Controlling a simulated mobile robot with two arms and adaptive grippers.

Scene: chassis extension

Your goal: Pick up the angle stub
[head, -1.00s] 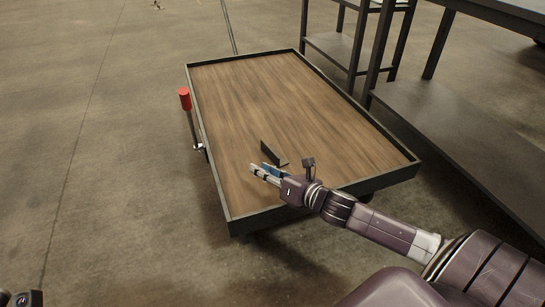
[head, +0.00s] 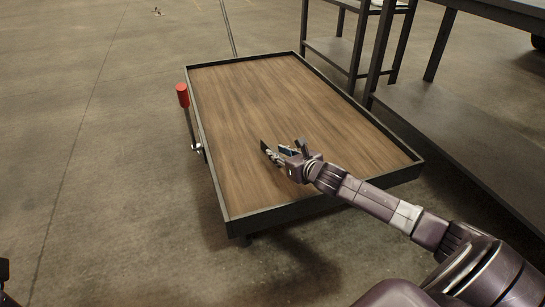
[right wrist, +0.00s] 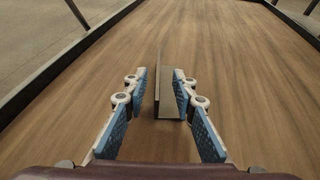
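The angle stub (head: 265,147) is a short dark L-shaped piece on the brown wooden deck of the cart (head: 250,95). In the right wrist view the angle stub (right wrist: 166,88) lies lengthwise between my finger pads, with one flange upright and one flat. My right gripper (head: 279,154) is low over the deck at the stub; in the right wrist view the gripper (right wrist: 160,76) is open, with a blue-padded finger on each side. Gaps show between pads and stub. In the head view the fingers partly hide the stub. My left gripper is not clearly visible.
The cart deck has a raised dark rim (head: 330,203). A red-topped lever (head: 183,96) stands at its left side. Dark metal shelving (head: 455,140) stands close on the right. The rest of the deck is bare.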

